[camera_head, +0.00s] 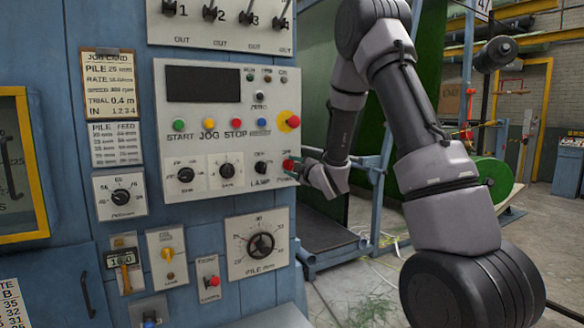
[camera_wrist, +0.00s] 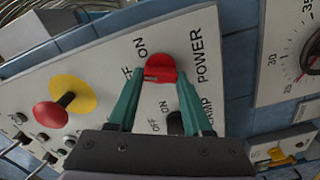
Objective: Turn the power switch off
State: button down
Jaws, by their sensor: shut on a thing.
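The power switch is a red rotary knob (camera_wrist: 160,66) on the pale control panel, with the word POWER beside it and ON and OFF marks around it. In the wrist view my gripper (camera_wrist: 161,80) has its two green fingers on either side of the knob, closed on it. Which mark the knob points to I cannot tell. In the head view the red knob (camera_head: 288,165) sits at the panel's lower right edge, with my gripper (camera_head: 297,166) against it; the fingertips are small there.
The black lamp switch (camera_head: 261,168) is just left of the power knob. A red mushroom button on a yellow disc (camera_head: 291,121) is above it. A pile dial (camera_head: 260,245) is below. Open floor lies right of the blue cabinet, beside a green roller (camera_head: 494,178).

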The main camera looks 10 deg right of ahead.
jog(key=shift+f+n, duration=0.15)
jog(key=shift+n, duration=2.15)
jog(key=shift+c, duration=1.6)
grip_release()
jog(key=v, duration=1)
jog(key=shift+s, duration=0.4)
jog(key=shift+d, duration=0.1)
